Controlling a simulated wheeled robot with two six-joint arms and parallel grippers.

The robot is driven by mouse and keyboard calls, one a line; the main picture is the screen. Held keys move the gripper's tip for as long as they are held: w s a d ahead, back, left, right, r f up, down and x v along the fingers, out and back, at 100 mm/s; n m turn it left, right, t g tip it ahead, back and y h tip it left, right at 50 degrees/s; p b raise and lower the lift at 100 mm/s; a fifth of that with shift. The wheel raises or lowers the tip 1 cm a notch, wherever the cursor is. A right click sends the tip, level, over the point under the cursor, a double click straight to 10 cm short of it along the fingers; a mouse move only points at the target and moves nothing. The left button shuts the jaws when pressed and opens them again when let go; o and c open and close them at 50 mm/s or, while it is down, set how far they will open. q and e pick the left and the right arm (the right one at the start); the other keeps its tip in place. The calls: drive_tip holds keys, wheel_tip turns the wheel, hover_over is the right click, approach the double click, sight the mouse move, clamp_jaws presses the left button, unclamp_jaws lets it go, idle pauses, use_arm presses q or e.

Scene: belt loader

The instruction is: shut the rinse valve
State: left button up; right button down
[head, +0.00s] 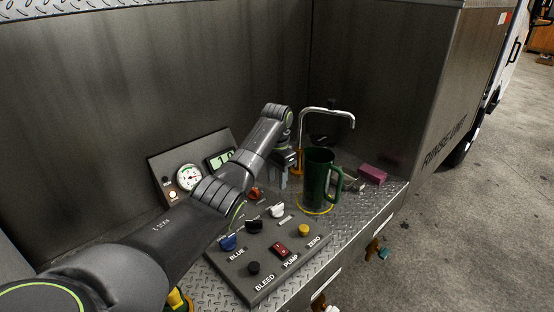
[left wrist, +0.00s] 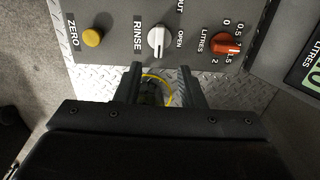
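The rinse valve is a white knob (left wrist: 157,38) on the grey control panel, between the RINSE and OPEN labels in the left wrist view. Another label beside it is cut off at the top edge. In the head view the white knob (head: 277,210) sits on the right part of the panel. I cannot tell for sure which label its pointer marks. My left gripper (left wrist: 160,80) is open, its two fingers apart and just below the knob in the wrist view, not touching it. In the head view the left gripper (head: 291,168) is partly hidden by the forearm. My right gripper is not in view.
A dark green jug (head: 318,178) stands on the yellow ring beside the gripper, near a bent metal spout (head: 330,111). A yellow button (head: 303,230), red switch (head: 279,250), blue knob (head: 228,242) and orange litres knob (left wrist: 227,43) are close by. A pink block (head: 373,174) lies right.

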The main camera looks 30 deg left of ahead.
use_arm(q)
wheel_tip(320, 180, up, 7)
drive_tip(key=b, duration=0.1)
drive_tip(key=shift+r, duration=0.15)
idle(0.5)
